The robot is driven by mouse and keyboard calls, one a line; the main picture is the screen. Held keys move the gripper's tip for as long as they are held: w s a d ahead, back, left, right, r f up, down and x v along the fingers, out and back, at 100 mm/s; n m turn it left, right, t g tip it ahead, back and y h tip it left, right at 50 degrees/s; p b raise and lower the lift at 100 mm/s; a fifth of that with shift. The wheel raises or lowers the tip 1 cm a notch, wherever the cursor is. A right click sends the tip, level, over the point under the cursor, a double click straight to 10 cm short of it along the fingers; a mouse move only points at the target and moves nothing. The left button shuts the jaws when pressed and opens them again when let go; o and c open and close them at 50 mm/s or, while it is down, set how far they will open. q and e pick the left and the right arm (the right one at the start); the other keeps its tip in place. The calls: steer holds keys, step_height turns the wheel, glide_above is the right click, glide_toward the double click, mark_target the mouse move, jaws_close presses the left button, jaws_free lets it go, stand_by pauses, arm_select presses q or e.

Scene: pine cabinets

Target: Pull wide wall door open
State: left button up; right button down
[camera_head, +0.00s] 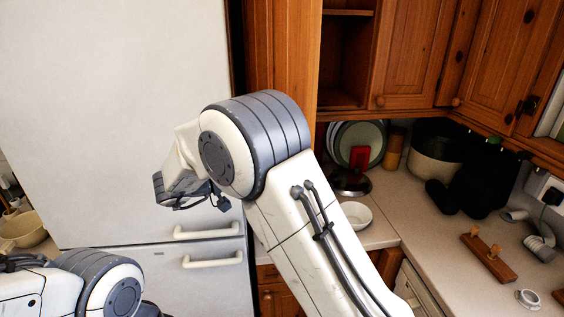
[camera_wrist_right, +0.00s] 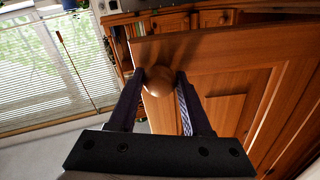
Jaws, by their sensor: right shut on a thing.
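In the right wrist view, a round wooden knob (camera_wrist_right: 157,81) sits between the two dark fingers of my right gripper (camera_wrist_right: 160,92), which is shut on it. The knob is near the edge of a panelled pine door (camera_wrist_right: 220,65), which fills much of the right of that view. In the head view, my raised right arm crosses the middle, and its gripper is not clear behind the wrist. I cannot tell which door in the head view carries the held knob. My left arm shows at the lower left; its gripper is not seen.
A white fridge (camera_head: 120,100) with two handles stands at the left. Pine wall cupboards (camera_head: 410,50) and an open shelf (camera_head: 345,60) are at the upper right. The counter (camera_head: 430,220) holds plates, dark pots and a wooden board (camera_head: 488,258). A window (camera_wrist_right: 40,70) lies beyond the door.

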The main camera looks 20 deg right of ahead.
steer(key=shift+s+r, duration=0.1)
steer(key=shift+c, duration=1.7)
jaws_free()
steer(key=shift+a, duration=0.1)
steer(key=a+p, duration=0.7)
steer(key=a, duration=0.3)
steer(key=shift+a, duration=0.15)
